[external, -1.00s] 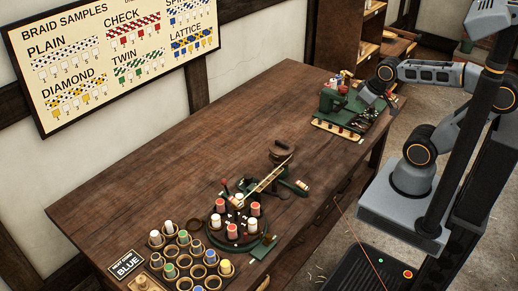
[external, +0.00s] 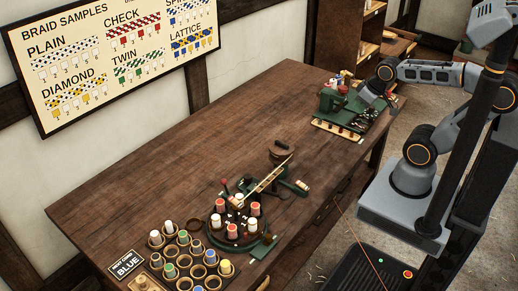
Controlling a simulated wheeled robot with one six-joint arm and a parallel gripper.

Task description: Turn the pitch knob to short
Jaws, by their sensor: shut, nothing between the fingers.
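My gripper (external: 364,113) points down at the machine's right side, among small dark and metal parts. It is shut and empty; at this size I cannot tell whether it touches anything. A second green machine (external: 213,233) with a round bed of red and white bobbins stands near the front of the bench. I cannot make out which part is the pitch knob, nor any short marking.
A braid samples board (external: 110,60) hangs on the wall. The bench's middle and left (external: 180,150) are clear. Shelves (external: 372,35) stand behind.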

